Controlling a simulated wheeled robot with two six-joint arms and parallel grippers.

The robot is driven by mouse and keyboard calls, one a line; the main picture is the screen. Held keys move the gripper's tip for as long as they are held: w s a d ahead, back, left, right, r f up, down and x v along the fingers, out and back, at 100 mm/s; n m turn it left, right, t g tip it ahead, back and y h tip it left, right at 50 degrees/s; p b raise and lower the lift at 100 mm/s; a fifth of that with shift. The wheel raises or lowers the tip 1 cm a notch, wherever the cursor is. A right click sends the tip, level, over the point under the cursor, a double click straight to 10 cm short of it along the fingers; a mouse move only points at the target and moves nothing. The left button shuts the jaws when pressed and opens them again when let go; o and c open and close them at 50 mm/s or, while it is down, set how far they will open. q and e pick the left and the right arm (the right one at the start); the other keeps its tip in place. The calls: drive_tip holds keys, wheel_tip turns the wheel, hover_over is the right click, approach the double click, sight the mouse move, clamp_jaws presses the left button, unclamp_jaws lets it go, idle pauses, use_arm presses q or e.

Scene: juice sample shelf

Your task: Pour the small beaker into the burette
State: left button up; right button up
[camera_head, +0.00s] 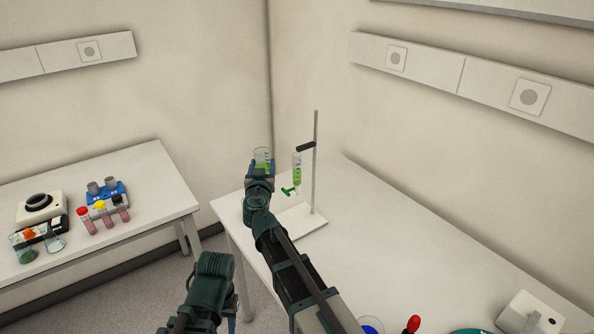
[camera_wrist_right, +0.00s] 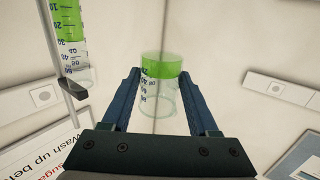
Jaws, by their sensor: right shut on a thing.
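The small beaker (camera_head: 263,154) is clear glass with green liquid in it. My right gripper (camera_head: 261,168) is shut on it and holds it above the table, looking upright in the head view. The burette (camera_head: 297,168) also holds green liquid and has a green stopcock (camera_head: 288,191). It hangs upright from a black clamp on a stand (camera_head: 316,165). The beaker is just left of the burette's upper end, apart from it. In the right wrist view the beaker (camera_wrist_right: 161,95) sits between both fingers, with the burette (camera_wrist_right: 70,35) to the left. My left gripper does not show; only part of that arm does.
The stand's base (camera_head: 302,230) rests on the white table (camera_head: 400,240), whose middle is clear. A side table (camera_head: 150,165) at left bears tubes, a blue rack (camera_head: 103,193), a white device (camera_head: 40,206) and flasks. A red-topped item (camera_head: 413,323) is at the front.

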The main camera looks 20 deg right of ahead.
drive_tip(key=a+r+p, duration=0.1)
drive_tip(key=a+r, duration=0.1)
drive_tip(key=a+p, duration=0.1)
drive_tip(key=shift+w+a+r+p, duration=0.3)
drive_tip(key=shift+a+r, duration=0.05)
drive_tip(key=shift+r, duration=0.05)
idle(1.5)
